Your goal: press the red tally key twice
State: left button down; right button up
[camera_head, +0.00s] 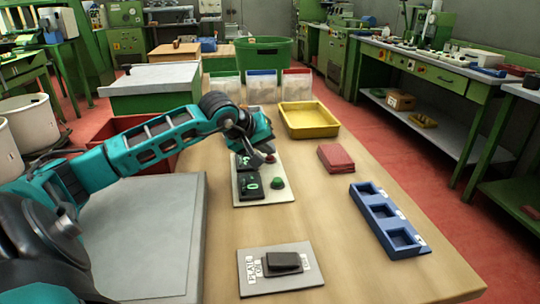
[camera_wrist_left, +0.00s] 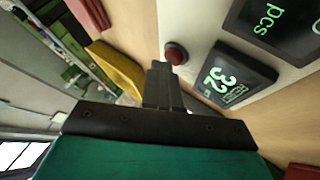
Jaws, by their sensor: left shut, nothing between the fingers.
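The tally panel (camera_head: 266,197) is a pale board on the wooden table with two dark displays and two round keys. The red tally key (camera_head: 270,158) is at its far right, with a green key (camera_head: 278,183) nearer me. My left gripper (camera_head: 262,150) is shut and empty over the far end of the panel. In the left wrist view the shut fingertips (camera_wrist_left: 159,66) appear right beside the red key (camera_wrist_left: 176,53); I cannot tell whether they touch it. The display (camera_wrist_left: 222,79) next to the key reads 32; the other display (camera_wrist_left: 274,20) shows "pcs". My right gripper is out of view.
A yellow tray (camera_head: 310,131) stands behind the panel. A red folded cloth or pad (camera_head: 336,158) and a blue compartment tray (camera_head: 390,232) lie to the right. A grey plate with a dark switch (camera_head: 281,281) is in front. Bare table lies between them.

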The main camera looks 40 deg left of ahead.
aim_at(267, 158)
pick_arm(q)
jog(key=shift+r+p, duration=0.45)
jog(key=shift+r, duration=0.4)
jog(key=shift+r+p, duration=1.6)
jog(key=shift+r, duration=0.95)
jog(key=shift+f, duration=0.1)
